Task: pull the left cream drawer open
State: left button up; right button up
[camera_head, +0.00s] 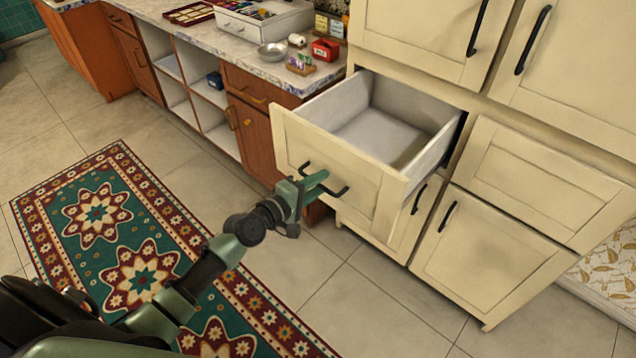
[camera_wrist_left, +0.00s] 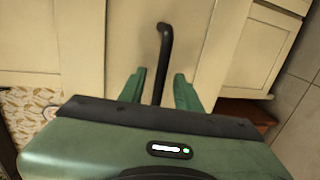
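The left cream drawer (camera_head: 340,185) stands well out from its cabinet, and its empty pale interior shows in the head view. Its dark bar handle (camera_head: 340,190) is on the front panel. In the left wrist view the handle (camera_wrist_left: 165,45) runs down between the two green fingers. My left gripper (camera_head: 314,183) is at the handle, its fingers (camera_wrist_left: 160,82) apart on either side with visible gaps, so it is open and not clamped on the bar. My right gripper is in neither view.
Shut cream doors (camera_head: 495,255) and another drawer front (camera_head: 545,185) are to the right. A countertop (camera_head: 240,45) with a metal bowl (camera_head: 272,51) and a red box (camera_head: 325,49) is behind left. A patterned rug (camera_head: 130,230) lies on the tiled floor, which is clear in front.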

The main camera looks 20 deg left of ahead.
pick_arm(q)
jog(key=v, duration=0.7)
jog(key=shift+s, duration=0.4)
jog(key=shift+a, duration=0.15)
jog(key=s+a+f+m+g+y, duration=0.15)
jog(key=s+f, duration=0.35)
jog(key=f, duration=0.6)
jog(key=s+a+f+m+g+y, duration=0.1)
jog(key=s+f+m+g, duration=0.25)
jog(key=f, duration=0.75)
jog(key=s+a+f+m+g+y, duration=0.1)
jog(key=s+f+y, duration=0.1)
jog(key=s+f, duration=0.6)
jog(key=s+d+f+m+g, duration=0.2)
jog(key=s+f+m, duration=0.3)
jog(key=s+f, duration=0.4)
jog(key=s+d+f+m+g, duration=0.3)
jog(key=s+f, duration=0.7)
jog(key=s, duration=0.9)
jog(key=m+g+y, duration=0.1)
jog(key=m+g, duration=0.1)
jog(key=shift+m+g, duration=0.3)
